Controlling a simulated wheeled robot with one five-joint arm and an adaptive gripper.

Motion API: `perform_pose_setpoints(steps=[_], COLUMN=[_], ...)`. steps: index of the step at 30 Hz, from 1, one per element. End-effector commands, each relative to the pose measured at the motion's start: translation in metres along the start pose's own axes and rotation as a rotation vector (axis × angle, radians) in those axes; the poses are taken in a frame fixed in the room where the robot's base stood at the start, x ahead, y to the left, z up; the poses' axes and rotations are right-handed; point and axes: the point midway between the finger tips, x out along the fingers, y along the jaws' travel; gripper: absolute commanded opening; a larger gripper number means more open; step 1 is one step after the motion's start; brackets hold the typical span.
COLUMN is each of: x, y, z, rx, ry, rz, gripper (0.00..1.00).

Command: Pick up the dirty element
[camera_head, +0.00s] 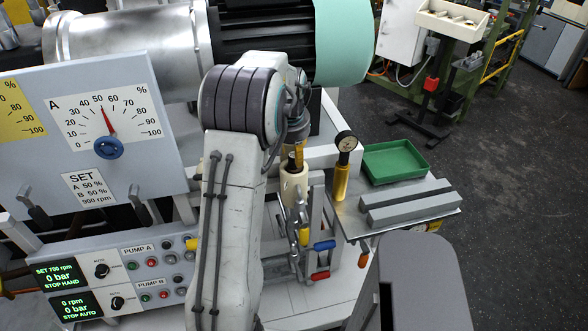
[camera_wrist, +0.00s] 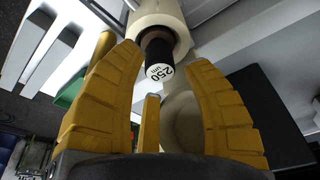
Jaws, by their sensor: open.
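A dark cylindrical element with a white end marked 250 um (camera_wrist: 159,62) sits partly inside a cream round housing (camera_wrist: 160,14) in the wrist view. In the head view the cream housing (camera_head: 293,186) stands right of my arm, with a dark piece (camera_head: 291,160) at its top. My gripper (camera_wrist: 163,58) has yellow ribbed fingers spread apart, one on each side of the element, with a shorter finger below. They appear clear of it. In the head view my gripper (camera_head: 299,152) is mostly hidden by my arm, just above the housing. Whether the element is dirty cannot be told.
A yellow-bodied gauge (camera_head: 341,178) stands close right of the housing. A green tray (camera_head: 394,161) and grey bars (camera_head: 410,203) lie on a metal shelf. Valve handles (camera_head: 324,245) are below the housing. A control panel (camera_head: 130,270) is left, and a large metal drum (camera_head: 130,45) is behind.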

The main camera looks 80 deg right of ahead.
Motion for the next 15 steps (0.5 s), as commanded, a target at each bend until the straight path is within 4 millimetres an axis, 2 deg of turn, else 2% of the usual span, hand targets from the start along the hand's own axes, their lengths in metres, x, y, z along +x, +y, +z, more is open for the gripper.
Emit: perform_pose_setpoints(steps=[15], x=[0.023], y=[0.0], z=[0.001], rx=[0.0], ry=[-0.001], rz=[0.0], gripper=[0.43])
